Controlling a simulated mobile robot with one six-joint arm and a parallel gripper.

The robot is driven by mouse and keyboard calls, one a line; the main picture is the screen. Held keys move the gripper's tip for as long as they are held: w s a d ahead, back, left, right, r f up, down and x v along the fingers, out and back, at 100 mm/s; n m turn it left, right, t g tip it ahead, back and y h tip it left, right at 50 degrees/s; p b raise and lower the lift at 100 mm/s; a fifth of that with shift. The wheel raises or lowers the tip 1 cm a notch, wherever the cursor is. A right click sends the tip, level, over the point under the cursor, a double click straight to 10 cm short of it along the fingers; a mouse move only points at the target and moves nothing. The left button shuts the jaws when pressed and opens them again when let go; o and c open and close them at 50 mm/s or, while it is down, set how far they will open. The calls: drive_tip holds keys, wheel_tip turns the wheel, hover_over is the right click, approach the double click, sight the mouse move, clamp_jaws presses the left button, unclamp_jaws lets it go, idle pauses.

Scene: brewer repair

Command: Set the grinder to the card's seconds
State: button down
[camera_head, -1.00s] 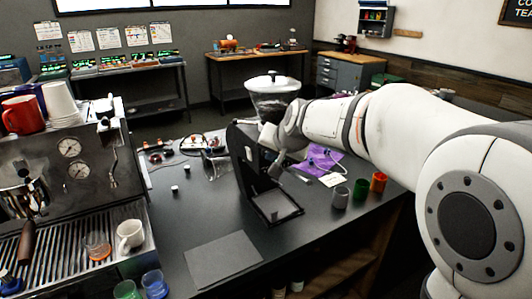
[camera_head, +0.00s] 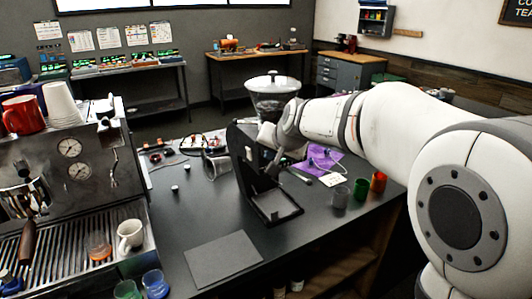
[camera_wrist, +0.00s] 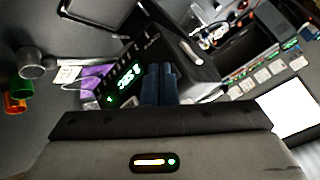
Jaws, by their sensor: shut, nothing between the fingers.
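The black grinder (camera_head: 250,175), with a clear-topped hopper (camera_head: 273,88) of dark contents, stands on the dark counter. In the wrist view its front panel has a display with green digits (camera_wrist: 128,77), too blurred and tilted to read surely. My gripper is at the grinder's front in the head view (camera_head: 279,164), where my wrist hides part of it. In the wrist view its dark fingertips (camera_wrist: 160,72) are together and empty, close beside the display; contact cannot be told. A small white card (camera_head: 332,180) lies by a purple cloth; its writing is not legible.
Grey (camera_head: 340,197), green (camera_head: 361,189) and orange (camera_head: 379,182) cups stand right of the grinder. An espresso machine (camera_head: 70,180) is at left. A flat dark mat (camera_head: 223,259) lies in front. The counter between machine and grinder is mostly clear.

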drive_tip(key=shift+s+d+b, duration=0.4)
drive_tip(key=shift+s+b, duration=0.1)
drive_tip(key=shift+s, duration=0.15)
drive_tip(key=shift+s+d+b, duration=0.65)
drive_tip(key=shift+s+d, duration=0.05)
drive_tip(key=shift+s, duration=0.35)
drive_tip(key=shift+s+d+b, duration=0.65)
drive_tip(key=shift+s+d, duration=0.05)
drive_tip(key=shift+s, duration=0.3)
drive_tip(key=s+d+f+g+h, duration=0.1)
drive_tip(key=s+d+f, duration=0.3)
drive_tip(key=s, duration=0.4)
drive_tip(key=s+d+f+n+g+h, duration=0.1)
drive_tip(key=s+d+f+g, duration=0.1)
drive_tip(key=s+d+f, duration=0.3)
drive_tip(key=s+d+f+g+h, duration=0.2)
drive_tip(key=s+d+f, duration=0.3)
drive_tip(key=s, duration=0.6)
drive_tip(key=shift+s+d+n, duration=0.2)
drive_tip(key=shift+d+n, duration=0.2)
drive_tip(key=shift+d, duration=0.2)
